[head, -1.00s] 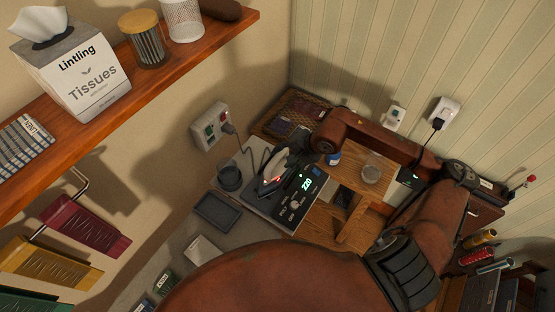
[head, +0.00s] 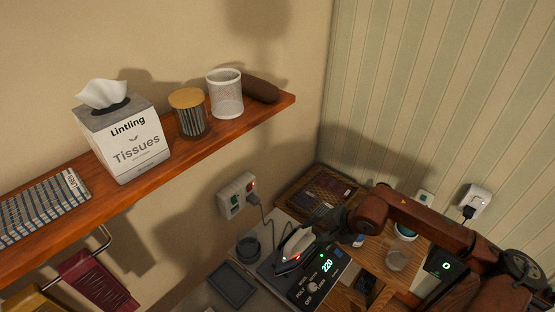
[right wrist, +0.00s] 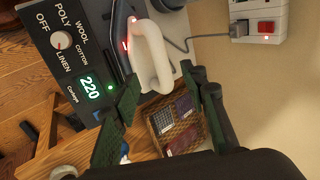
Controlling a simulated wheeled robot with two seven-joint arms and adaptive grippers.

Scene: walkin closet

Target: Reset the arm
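My right gripper (head: 328,216) is at the end of the reddish-brown arm at lower right in the head view. In the right wrist view its two fingers (right wrist: 160,108) stand apart with nothing held between them. The iron (head: 297,243) with a white handle (right wrist: 152,58) rests on its dark control station (head: 312,287), which reads 220. The gripper is beside the iron and looks clear of its handle. My left gripper is not in view.
A wooden shelf (head: 150,182) above holds a tissue box (head: 128,140), a jar (head: 190,115) and a white mesh cup (head: 225,93). A wall outlet (head: 236,196) has a cord plugged in. A wicker tray (head: 312,190) lies in the corner. A glass (head: 397,259) stands on the wooden surface.

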